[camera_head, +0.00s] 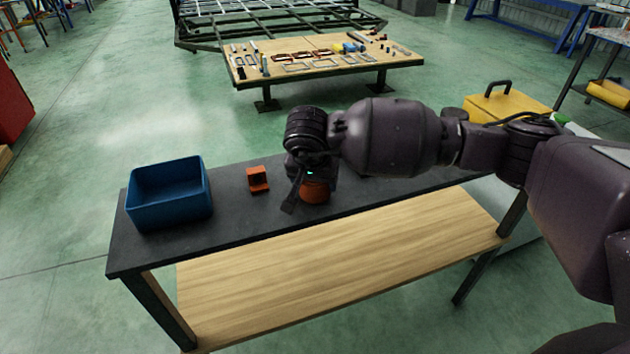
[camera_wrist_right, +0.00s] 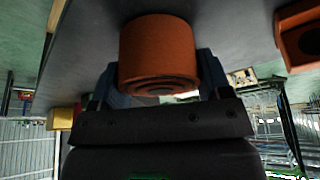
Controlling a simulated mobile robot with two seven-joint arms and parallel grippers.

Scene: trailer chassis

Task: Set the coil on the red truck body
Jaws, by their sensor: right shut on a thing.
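The coil is an orange-brown cylinder (camera_head: 315,191) at the front of the dark table, below my right gripper (camera_head: 308,186). In the right wrist view the coil (camera_wrist_right: 158,48) sits between the two fingers of my right gripper (camera_wrist_right: 162,72), which is shut on it. I cannot tell whether the coil touches the tabletop. A small orange-red block with a recess (camera_head: 258,179), which looks like the red truck body, stands on the table left of the coil, apart from it. It also shows at the right edge of the right wrist view (camera_wrist_right: 303,36). My left gripper is not in view.
A blue bin (camera_head: 170,205) stands at the left end of the dark table (camera_head: 240,228). A wooden shelf (camera_head: 320,265) lies below. A yellow toolbox (camera_head: 505,108) is behind on the right. A far wooden bench (camera_head: 330,70) holds many small parts.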

